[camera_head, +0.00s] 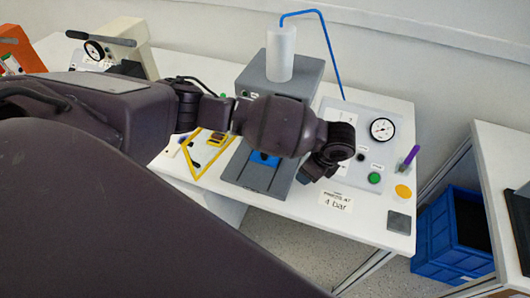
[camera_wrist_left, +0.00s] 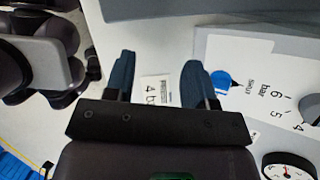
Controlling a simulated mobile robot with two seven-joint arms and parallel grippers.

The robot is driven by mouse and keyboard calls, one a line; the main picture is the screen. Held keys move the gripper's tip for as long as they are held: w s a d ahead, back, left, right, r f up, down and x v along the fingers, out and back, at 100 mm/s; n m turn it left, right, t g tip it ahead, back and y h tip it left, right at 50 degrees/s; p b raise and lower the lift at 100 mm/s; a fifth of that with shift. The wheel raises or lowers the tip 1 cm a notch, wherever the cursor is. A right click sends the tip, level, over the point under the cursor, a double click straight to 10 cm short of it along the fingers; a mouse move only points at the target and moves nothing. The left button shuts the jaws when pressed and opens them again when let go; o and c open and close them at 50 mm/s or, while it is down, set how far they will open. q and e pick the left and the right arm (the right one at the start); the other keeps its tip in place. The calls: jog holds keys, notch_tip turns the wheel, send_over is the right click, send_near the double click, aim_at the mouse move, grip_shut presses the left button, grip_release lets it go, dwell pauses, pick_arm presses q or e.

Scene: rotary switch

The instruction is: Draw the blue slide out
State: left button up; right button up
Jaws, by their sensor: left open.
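The blue slide (camera_head: 264,158) shows as a small patch low on the front of the grey press (camera_head: 258,178); my left arm crosses in front and hides much of it. My left gripper is open and empty in the left wrist view (camera_wrist_left: 158,78), its two dark blue fingers apart. The "4 bar" label (camera_wrist_left: 157,90) shows between and beyond them, and no slide is seen there. My right gripper is not in view.
A panel (camera_head: 372,115) with a gauge (camera_head: 382,129) and green button (camera_head: 374,178) stands right of the press. A blue knob (camera_wrist_left: 221,80) is beside the right finger in the wrist view. A yellow triangle frame (camera_head: 205,158) lies left. A blue crate (camera_head: 450,245) is at right.

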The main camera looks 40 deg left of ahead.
pick_arm(q)
jog(key=a+r, duration=0.1)
jog(key=p, duration=0.1)
send_over(270, 161)
jog(key=shift+s+y, duration=0.1)
jog(key=shift+y, duration=0.3)
jog(key=x, duration=0.3)
jog(key=shift+f, duration=0.25)
jog(key=shift+x, duration=0.8)
grip_shut()
